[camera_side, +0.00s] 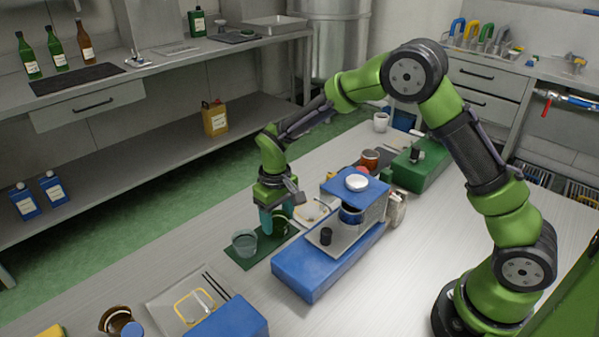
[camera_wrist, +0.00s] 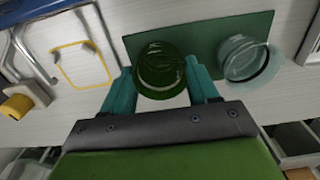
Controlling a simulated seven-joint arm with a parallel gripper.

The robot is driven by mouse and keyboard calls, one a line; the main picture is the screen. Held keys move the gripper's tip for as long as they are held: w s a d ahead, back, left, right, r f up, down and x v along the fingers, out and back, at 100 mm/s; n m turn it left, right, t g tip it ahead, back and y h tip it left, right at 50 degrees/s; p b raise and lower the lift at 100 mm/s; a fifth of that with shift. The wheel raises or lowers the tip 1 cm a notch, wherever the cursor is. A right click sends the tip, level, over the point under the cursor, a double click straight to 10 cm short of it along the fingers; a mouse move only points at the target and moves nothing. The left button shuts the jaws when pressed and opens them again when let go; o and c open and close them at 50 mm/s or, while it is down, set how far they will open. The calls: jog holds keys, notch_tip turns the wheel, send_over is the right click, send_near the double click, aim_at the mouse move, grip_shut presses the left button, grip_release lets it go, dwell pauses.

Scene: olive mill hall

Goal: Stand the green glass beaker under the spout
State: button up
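The green glass beaker (camera_wrist: 160,68) is upright between the two teal fingers of my gripper (camera_wrist: 162,82) in the wrist view. The fingers lie close against both sides of it, and my gripper looks shut on it. In the side view, the beaker (camera_side: 280,226) is partly hidden by my gripper (camera_side: 276,216) and is low over or on a dark green mat (camera_side: 245,264); I cannot tell if its base touches. A blue machine (camera_side: 310,268) with a metal plate stands right of it. I cannot make out its spout clearly.
A clear glass beaker (camera_side: 245,243) stands on the mat close to my gripper; it also shows in the wrist view (camera_wrist: 246,60). A tray with a yellow-framed item (camera_side: 194,306) and a blue box (camera_side: 230,319) lie toward the front. The table's left edge is mostly clear.

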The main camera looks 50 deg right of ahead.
aim_at(277, 218)
jog(key=shift+c, duration=0.8)
jog(key=shift+r, duration=0.15)
jog(key=shift+r, duration=3.2)
